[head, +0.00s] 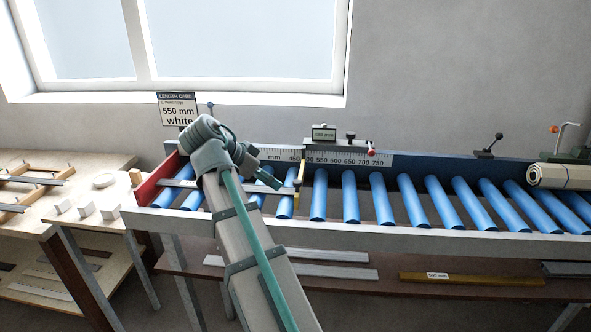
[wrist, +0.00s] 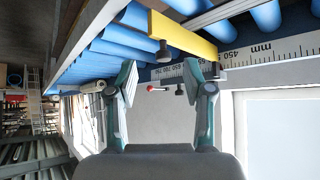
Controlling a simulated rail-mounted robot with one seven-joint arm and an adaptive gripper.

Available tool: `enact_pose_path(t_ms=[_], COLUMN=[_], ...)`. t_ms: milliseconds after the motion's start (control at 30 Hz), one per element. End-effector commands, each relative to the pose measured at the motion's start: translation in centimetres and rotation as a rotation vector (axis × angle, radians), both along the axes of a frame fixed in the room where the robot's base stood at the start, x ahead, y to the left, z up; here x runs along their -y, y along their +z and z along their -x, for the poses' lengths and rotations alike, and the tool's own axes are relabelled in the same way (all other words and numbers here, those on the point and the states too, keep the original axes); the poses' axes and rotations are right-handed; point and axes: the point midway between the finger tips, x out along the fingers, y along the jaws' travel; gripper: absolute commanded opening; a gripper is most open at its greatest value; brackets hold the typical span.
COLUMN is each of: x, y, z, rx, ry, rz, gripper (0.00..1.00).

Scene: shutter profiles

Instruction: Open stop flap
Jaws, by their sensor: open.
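The stop flap is a narrow yellow bar standing across the blue roller conveyor; it shows in the head view (head: 299,178), just right of my gripper. In the wrist view the yellow flap (wrist: 188,38) runs slantwise above the fingertips. A dark round knob (wrist: 163,52) sits under its left part and appears between the fingertips in the picture. My gripper (wrist: 160,70) is open, fingers wide apart, with nothing between them that I can tell is held. In the head view my gripper (head: 267,172) is over the rollers, left of the flap; contact cannot be told.
A millimetre scale (head: 350,160) runs along the conveyor's back rail. A length stop with a red knob (head: 371,152) and a display stands on it. A length card (head: 178,109) reads 550 mm white. A rolled cream bundle (head: 560,176) lies at right. Rollers right of the flap are clear.

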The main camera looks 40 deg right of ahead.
Motion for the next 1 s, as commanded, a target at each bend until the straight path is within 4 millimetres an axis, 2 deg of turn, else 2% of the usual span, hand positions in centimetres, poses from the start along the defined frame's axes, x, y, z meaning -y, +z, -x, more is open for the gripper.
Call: enact_pose_path(t_ms=[33, 100, 200, 367, 800, 1000], x=[0.5, 0.9, 1.4, 2.5, 7.5, 8.5], y=[2.2, 3.1, 3.4, 2.1, -2.9, -4.0], z=[-0.5, -0.7, -0.7, -0.5, -0.5, -0.5], rx=[0.003, 0.005, 0.005, 0.002, 0.002, 0.004], ry=[0.001, 0.004, 0.007, 0.006, 0.007, 0.009], rz=[0.01, 0.02, 0.026, 0.027, 0.026, 0.026], gripper=[0.51, 0.51, 0.51, 0.51, 0.51, 0.51])
